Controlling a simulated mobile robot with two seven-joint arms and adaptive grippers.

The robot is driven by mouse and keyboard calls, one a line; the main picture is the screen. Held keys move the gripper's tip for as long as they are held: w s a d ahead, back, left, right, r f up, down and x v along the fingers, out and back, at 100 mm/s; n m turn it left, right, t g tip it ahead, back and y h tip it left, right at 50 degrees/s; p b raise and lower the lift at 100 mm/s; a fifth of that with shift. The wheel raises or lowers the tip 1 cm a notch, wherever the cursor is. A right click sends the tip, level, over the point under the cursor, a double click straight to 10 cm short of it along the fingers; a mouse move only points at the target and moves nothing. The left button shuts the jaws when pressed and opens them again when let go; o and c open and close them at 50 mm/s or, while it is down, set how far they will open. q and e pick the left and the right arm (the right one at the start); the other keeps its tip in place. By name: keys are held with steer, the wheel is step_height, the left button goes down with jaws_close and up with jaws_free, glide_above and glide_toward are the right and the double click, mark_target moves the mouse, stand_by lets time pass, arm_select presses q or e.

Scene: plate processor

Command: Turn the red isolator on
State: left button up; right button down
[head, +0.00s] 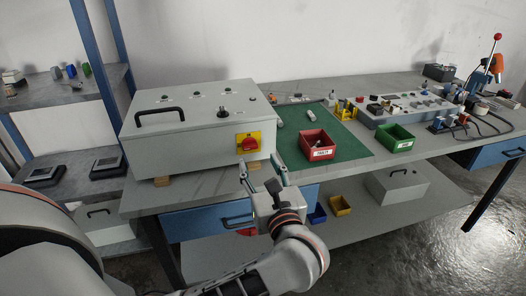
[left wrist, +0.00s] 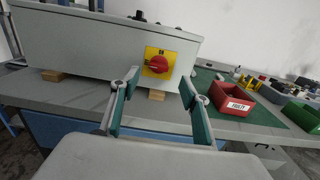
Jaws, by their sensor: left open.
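The red isolator (head: 249,143) is a red rotary knob on a yellow plate, on the front right of a light grey box (head: 160,145). In the left wrist view the red isolator (left wrist: 157,64) is seen from the front, between and beyond my fingers. My left gripper (head: 262,168) is open and empty, just in front of and a little below the knob, apart from it. The left gripper (left wrist: 157,85) also shows in the left wrist view, with its two fingers spread. The knob's exact angle is too small to tell. My right gripper is out of view.
The box stands on wooden blocks (head: 162,181) on a grey workbench (head: 135,203). To the right are a green mat (head: 345,151), a red bin (head: 317,146) and a green bin (head: 395,138). A blue drawer (head: 195,219) is below. A shelf (head: 40,95) stands at left.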

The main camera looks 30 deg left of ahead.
mark_target(251, 147)
arm_select(q)
steer(key=x, duration=0.7)
steer(key=shift+w+a, duration=0.2)
steer(key=shift+a, duration=0.15)
steer(key=c, duration=1.1)
